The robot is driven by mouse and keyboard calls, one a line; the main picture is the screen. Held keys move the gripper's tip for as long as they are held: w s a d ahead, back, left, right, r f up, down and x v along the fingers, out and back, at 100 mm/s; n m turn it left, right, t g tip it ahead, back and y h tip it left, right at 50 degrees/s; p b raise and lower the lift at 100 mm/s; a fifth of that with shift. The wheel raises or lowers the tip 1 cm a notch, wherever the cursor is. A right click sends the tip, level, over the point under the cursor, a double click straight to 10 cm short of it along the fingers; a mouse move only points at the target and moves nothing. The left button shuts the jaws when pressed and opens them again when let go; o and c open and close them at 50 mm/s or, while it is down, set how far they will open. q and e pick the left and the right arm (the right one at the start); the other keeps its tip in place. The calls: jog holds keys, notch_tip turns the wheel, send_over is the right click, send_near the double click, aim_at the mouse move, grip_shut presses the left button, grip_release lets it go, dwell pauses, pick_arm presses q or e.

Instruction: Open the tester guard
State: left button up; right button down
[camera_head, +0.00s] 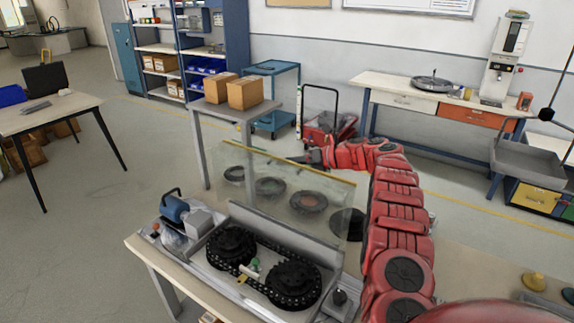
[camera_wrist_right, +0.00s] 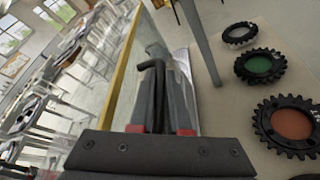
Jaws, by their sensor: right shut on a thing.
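The tester (camera_head: 285,232) stands on the near table, with two black toothed wheels (camera_head: 292,284) joined by a chain and a blue motor (camera_head: 175,208) at its left end. Its guard (camera_head: 325,200) is a clear panel with a yellow top edge. The panel stands up at the tester's far side, leaving the wheels uncovered from above; I cannot tell its exact angle. My right gripper (camera_head: 309,158) is at the yellow edge, shut on the guard. In the right wrist view its fingers (camera_wrist_right: 158,100) are close together beside the guard's yellow edge (camera_wrist_right: 127,68). My left gripper is out of view.
Several toothed rings lie on the table behind the guard, one with a green centre (camera_wrist_right: 260,66) and one with an orange centre (camera_wrist_right: 291,124). A small stand with cardboard boxes (camera_head: 245,93) is beyond. Yellow knobs (camera_head: 534,281) sit at the right.

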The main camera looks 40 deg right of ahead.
jog(key=shift+f, duration=0.25)
jog(key=c, duration=1.3)
grip_release()
jog(key=shift+o, duration=0.7)
jog(key=shift+r, duration=0.1)
jog(key=shift+s+d+r, duration=0.1)
jog(key=shift+s+d, duration=0.15)
jog(key=b+v, duration=0.2)
jog(key=v, duration=1.4)
jog(key=shift+s+d, duration=0.2)
jog(key=shift+s, duration=0.05)
